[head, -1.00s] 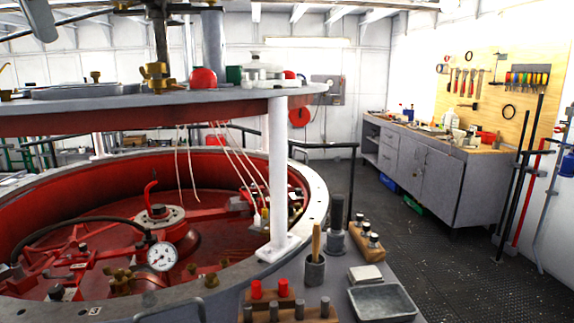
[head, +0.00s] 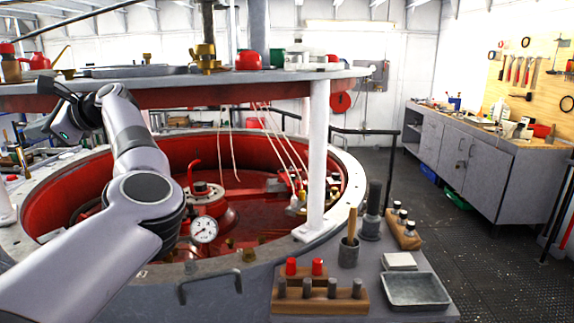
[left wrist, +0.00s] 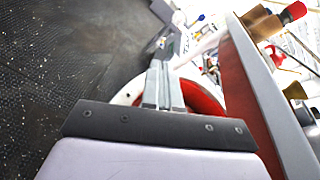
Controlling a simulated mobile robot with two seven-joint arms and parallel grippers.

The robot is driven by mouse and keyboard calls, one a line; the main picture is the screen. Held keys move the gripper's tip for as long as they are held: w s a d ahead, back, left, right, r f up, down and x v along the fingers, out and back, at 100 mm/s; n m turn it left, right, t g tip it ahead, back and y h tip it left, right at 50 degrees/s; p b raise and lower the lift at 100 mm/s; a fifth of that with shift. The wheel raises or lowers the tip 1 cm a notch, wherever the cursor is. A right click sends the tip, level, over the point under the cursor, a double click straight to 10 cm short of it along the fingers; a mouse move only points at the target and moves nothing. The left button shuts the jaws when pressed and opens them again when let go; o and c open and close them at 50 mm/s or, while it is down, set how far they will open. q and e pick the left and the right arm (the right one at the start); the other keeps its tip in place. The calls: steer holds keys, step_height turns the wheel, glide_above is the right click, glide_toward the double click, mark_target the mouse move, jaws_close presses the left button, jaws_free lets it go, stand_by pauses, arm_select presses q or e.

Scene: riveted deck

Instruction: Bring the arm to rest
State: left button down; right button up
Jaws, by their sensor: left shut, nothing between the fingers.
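My left arm (head: 133,145) rises from the lower left of the head view, bends at the elbow and folds back to the left. My left gripper (left wrist: 163,86) shows in the left wrist view with its two grey fingers together and nothing between them. In the head view the dark hand end (head: 58,95) is at the left, in front of the raised round plate's edge. The exact fingertips are hard to make out there. My right gripper is not in view.
The grey raised plate (head: 350,73) stands on white posts above the red-lined round pit (head: 165,150). A side shelf (head: 430,265) holds wooden racks, a tray and a cup with a handle. A workbench (head: 490,165) stands at the right. The dark floor (head: 510,270) between is clear.

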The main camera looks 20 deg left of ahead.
arm_select(q)
steer(key=w+d+f+m+t+y, duration=0.45)
steer(key=m+t, duration=0.45)
steer(key=m, duration=0.6)
steer(key=w+d+f+m+t+y, duration=0.4)
steer(key=m+t, duration=0.4)
steer(key=m, duration=0.8)
steer(key=w+d+f+m+t+h, duration=0.1)
steer(key=d+f+m+t+h, duration=0.7)
steer(key=d+f+m+h, duration=1.1)
steer(key=s+d+f+m+g+h, duration=0.2)
steer(key=s+d+f+m, duration=0.35)
steer(key=f, duration=0.25)
steer(key=s+d+f+m+g+h, duration=0.2)
steer(key=s+d+f+m, duration=0.2)
steer(key=f+m, duration=0.3)
steer(key=s+d+f+m+g+h, duration=0.1)
steer(key=s+d+f+m+g, duration=0.1)
steer(key=s+d+f, duration=0.3)
steer(key=s+d+f+m+g+h, duration=0.1)
steer(key=s+d+f+m+g, duration=0.1)
steer(key=s, duration=0.8)
step_height(320, 180, down, 4)
steer(key=d+g, duration=0.1)
steer(key=d, duration=0.1)
steer(key=shift+s+d+r+g, duration=0.15)
steer(key=shift+d+g, duration=0.25)
